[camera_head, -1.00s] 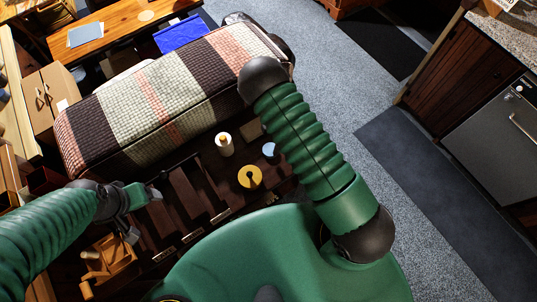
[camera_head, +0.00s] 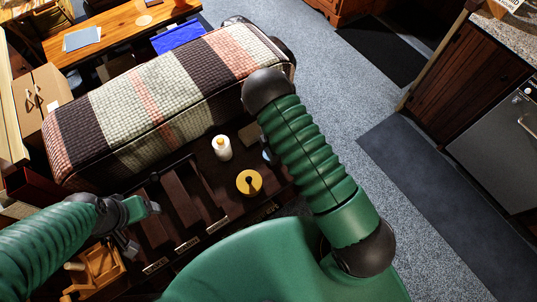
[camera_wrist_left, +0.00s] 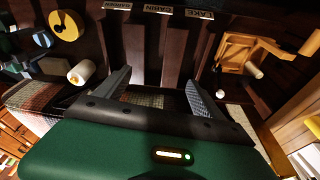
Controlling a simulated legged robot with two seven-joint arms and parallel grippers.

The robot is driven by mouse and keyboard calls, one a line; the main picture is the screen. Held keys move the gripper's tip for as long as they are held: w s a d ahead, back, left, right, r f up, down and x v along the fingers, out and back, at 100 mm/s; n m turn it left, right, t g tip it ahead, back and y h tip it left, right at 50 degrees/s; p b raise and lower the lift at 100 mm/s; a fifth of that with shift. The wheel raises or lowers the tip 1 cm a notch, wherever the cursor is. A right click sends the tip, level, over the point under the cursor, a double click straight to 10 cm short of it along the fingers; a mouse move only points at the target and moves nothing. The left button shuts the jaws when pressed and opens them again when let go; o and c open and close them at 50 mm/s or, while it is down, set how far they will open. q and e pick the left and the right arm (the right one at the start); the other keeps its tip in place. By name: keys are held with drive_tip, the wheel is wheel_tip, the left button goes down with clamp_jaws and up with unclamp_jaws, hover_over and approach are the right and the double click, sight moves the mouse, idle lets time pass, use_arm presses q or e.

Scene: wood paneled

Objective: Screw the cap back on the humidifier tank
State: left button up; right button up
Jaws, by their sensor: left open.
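My left gripper (camera_head: 138,227) is open over the left part of the dark wooden bench. In the left wrist view its two fingers (camera_wrist_left: 157,88) are apart with nothing between them. A pale blue round thing (camera_wrist_left: 42,38) is partly hidden by my right arm in the head view. I cannot tell which of these is the tank or its cap. My right gripper's jaws cannot be made out.
A striped padded seat (camera_head: 165,95) runs behind the bench. A wooden caddy (camera_head: 98,268) stands at the lower left. Open carpet (camera_head: 340,110) lies to the right.

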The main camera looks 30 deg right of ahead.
sight(269, 154)
drive_tip(key=shift+s+d+f, duration=0.1)
drive_tip(key=shift+d, duration=0.45)
drive_tip(key=c, duration=0.8)
drive_tip(key=r+p, duration=0.4)
drive_tip(key=shift+a+r, duration=0.2)
drive_tip(key=shift+a, duration=0.05)
drive_tip(key=shift+c, duration=0.2)
drive_tip(key=shift+d+r+p, duration=0.1)
drive_tip(key=shift+r+p, duration=0.35)
drive_tip(key=shift+p, duration=0.3)
use_arm(q)
drive_tip(key=r, duration=0.2)
drive_tip(key=d+r, duration=0.1)
drive_tip(key=r, duration=0.2)
drive_tip(key=shift+r, duration=0.25)
use_arm(e)
drive_tip(key=shift+f, duration=0.15)
drive_tip(key=o, duration=0.7)
drive_tip(key=c, duration=0.9)
